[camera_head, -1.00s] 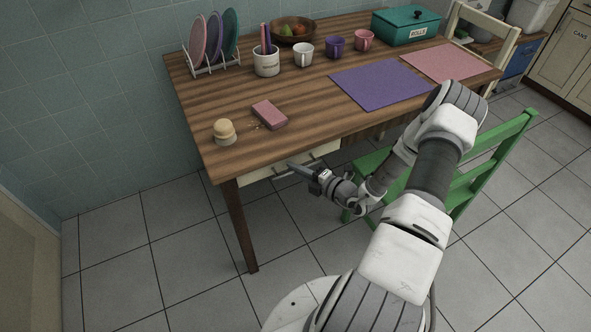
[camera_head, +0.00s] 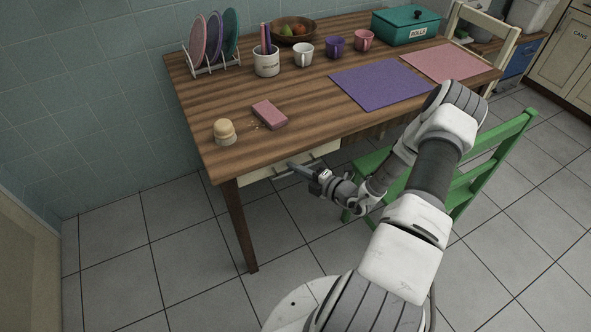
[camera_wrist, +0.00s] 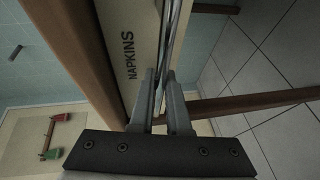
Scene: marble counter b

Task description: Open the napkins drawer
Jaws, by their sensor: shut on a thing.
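The napkins drawer (camera_head: 262,175) is a cream front under the near left edge of the wooden table. In the wrist view its front (camera_wrist: 130,35) carries the word NAPKINS and a long metal bar handle (camera_wrist: 172,40). My gripper (camera_head: 296,167) reaches the handle from the right in the head view. In the wrist view my gripper (camera_wrist: 163,85) is shut on the handle, with a finger on each side of it. The head view does not show clearly how far the drawer stands out from the table.
The wooden table (camera_head: 300,95) carries a pink sponge (camera_head: 269,114), a brush with a round wooden knob (camera_head: 224,131), mugs and mats above the drawer. A green chair (camera_head: 480,165) stands close to the right of my arm. The tiled floor in front of the drawer is clear.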

